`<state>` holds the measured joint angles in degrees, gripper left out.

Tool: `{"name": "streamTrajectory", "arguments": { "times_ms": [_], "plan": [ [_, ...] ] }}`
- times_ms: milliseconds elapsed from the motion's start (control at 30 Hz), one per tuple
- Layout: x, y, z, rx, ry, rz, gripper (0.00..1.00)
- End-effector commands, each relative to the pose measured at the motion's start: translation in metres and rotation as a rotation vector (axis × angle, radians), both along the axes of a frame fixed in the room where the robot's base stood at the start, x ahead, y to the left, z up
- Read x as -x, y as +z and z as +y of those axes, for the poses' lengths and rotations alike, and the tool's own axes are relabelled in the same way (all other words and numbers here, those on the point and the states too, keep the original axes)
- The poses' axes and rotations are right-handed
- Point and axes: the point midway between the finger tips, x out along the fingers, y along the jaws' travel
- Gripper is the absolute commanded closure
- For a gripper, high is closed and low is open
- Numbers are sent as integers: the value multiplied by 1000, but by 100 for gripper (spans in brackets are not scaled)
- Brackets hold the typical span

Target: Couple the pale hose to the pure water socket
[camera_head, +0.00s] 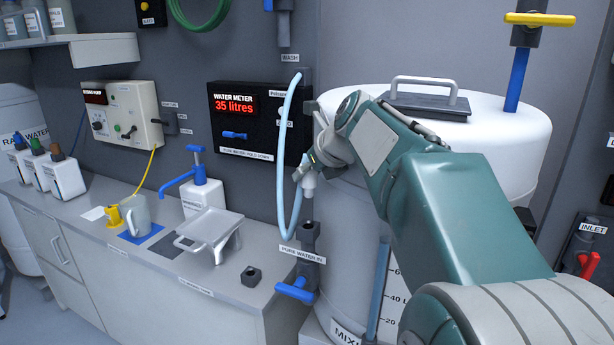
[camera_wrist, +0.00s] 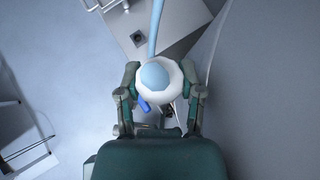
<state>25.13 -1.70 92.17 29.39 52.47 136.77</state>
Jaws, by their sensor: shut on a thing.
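The pale blue hose (camera_head: 282,150) hangs in a long loop by the wall, left of the mixing tank. My gripper (camera_head: 308,170) is shut on its whitish end coupling (camera_head: 309,184). In the wrist view, my gripper (camera_wrist: 162,98) has a finger on each side of the round white coupling (camera_wrist: 178,76), with the pale hose (camera_wrist: 156,30) running up from it. The dark pure water socket (camera_head: 308,232), labelled PURE WATER IN, is below the coupling, with a visible gap in the head view. A blue handle (camera_head: 297,291) is under it. The coupling hides much of what lies beneath it in the wrist view.
The white mixing tank (camera_head: 480,140) stands behind my arm. The counter (camera_head: 150,262) at left holds a tray stand (camera_head: 210,228), a jug (camera_head: 136,215) and a small dark block (camera_head: 252,277). The water meter (camera_head: 240,108) reads 35 litres.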

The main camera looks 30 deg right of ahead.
Motion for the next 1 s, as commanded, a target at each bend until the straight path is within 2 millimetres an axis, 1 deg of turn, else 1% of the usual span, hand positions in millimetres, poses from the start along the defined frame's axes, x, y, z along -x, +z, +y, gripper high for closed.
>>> {"name": "streamTrajectory", "arguments": {
  "times_ms": [167,267,800,1000],
  "plan": [
    [0,0,0,1,-1,0,100],
    [0,-3,0,1,-1,1,100],
    [0,-47,0,0,0,1,100],
    [0,-56,0,1,-1,0,100]
  ]
}}
